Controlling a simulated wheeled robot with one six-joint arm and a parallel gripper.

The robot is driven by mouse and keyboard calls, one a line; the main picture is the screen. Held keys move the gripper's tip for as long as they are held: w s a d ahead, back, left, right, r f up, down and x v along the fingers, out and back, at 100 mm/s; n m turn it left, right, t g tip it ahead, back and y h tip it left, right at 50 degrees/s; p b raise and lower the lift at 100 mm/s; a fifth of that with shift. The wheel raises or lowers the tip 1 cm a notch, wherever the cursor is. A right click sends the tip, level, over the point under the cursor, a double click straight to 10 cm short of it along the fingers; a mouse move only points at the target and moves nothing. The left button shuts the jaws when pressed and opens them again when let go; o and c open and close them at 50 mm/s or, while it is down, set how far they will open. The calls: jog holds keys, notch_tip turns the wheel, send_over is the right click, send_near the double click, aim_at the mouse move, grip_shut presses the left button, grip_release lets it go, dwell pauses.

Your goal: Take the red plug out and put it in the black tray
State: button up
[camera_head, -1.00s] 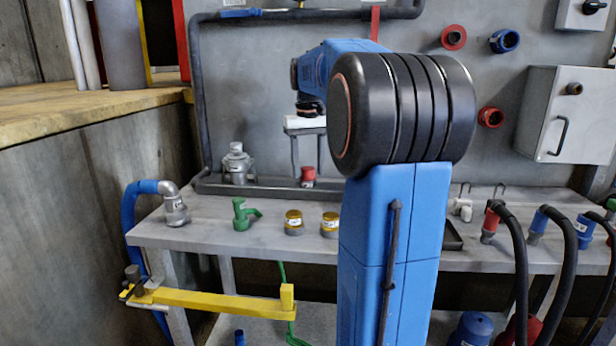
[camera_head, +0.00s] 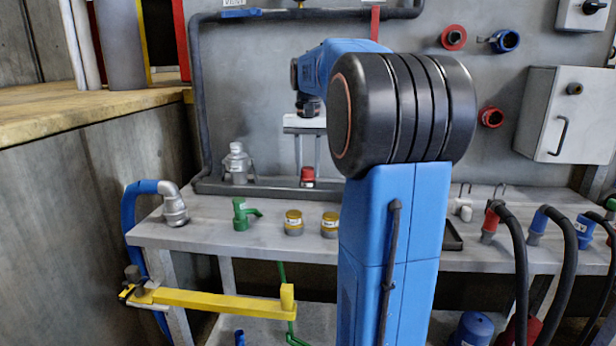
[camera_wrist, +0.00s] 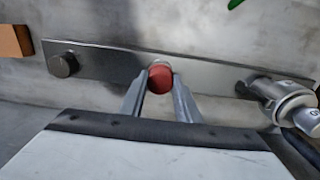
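The red plug (camera_head: 307,174) stands upright in the long dark strip at the back of the bench. In the wrist view, its round red top (camera_wrist: 160,77) shows between the two fingertips of my gripper (camera_wrist: 158,84). In the head view, my gripper (camera_head: 308,160) points down just above the plug. The fingers are apart, with no clear grip on it; contact cannot be told. A black tray (camera_head: 454,236) lies on the bench, mostly hidden behind my blue arm.
A metal fitting (camera_head: 237,164) stands left of the plug. A green fitting (camera_head: 243,213) and two yellow-topped caps (camera_head: 293,222) are in front. Cabled connectors (camera_head: 490,222) line the bench's right side. A grey wall panel (camera_head: 260,90) rises behind.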

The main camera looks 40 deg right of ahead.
jog(key=shift+o, duration=0.5)
jog(key=shift+c, duration=1)
jog(key=n, duration=0.5)
jog(key=shift+n, duration=0.3)
jog(key=n, duration=0.4)
jog(key=shift+n, duration=0.3)
jog(key=n, duration=0.5)
